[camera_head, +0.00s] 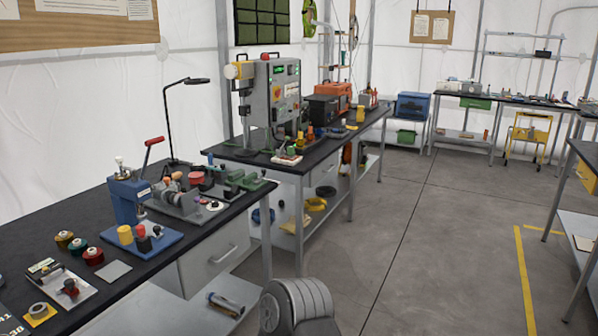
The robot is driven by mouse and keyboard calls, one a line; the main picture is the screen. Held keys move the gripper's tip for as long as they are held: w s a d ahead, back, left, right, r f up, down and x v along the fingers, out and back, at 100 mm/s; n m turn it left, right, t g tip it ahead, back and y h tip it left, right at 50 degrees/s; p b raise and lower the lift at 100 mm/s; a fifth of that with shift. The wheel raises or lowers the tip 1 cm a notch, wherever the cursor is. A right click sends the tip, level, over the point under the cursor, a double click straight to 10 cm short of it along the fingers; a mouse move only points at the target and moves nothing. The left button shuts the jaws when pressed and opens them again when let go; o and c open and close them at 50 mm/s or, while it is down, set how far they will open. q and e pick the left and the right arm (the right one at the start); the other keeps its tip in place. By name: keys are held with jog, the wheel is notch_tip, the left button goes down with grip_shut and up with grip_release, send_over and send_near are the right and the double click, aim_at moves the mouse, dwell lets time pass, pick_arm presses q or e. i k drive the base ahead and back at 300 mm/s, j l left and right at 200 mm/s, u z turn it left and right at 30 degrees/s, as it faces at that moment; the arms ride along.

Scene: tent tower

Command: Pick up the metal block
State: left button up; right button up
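A small flat grey square piece (114,271) lies on the black top of the near left workbench (30,232), near its front edge. It is the thing here that looks most like the metal block, but I cannot tell its thickness or be sure. Nothing covers it. Neither of my grippers shows. A ribbed grey rounded part, likely one of my own arm links, rises at the bottom centre, to the right of the bench.
A blue press (128,200) with a red lever stands behind the grey piece. A black lamp (168,115) rises behind. A drawer (215,255) is under the bench. The floor (430,260) to the right is clear.

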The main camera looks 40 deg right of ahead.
aim_at(219, 174)
jog(key=z, duration=0.9)
jog(key=i+l+z, duration=0.3)
jog(key=i, duration=0.3)
jog(key=i+l+z, duration=0.3)
jog(key=i, duration=0.35)
jog(key=i+z, duration=0.3)
jog(key=i, duration=0.35)
jog(key=i+u, duration=0.25)
jog(key=i, duration=0.25)
jog(key=i+l+u, duration=0.2)
jog(key=i, duration=0.25)
jog(key=i+l+u, duration=0.25)
jog(key=i, duration=0.25)
jog(key=i+l+u, duration=0.9)
jog(key=i+l, duration=0.05)
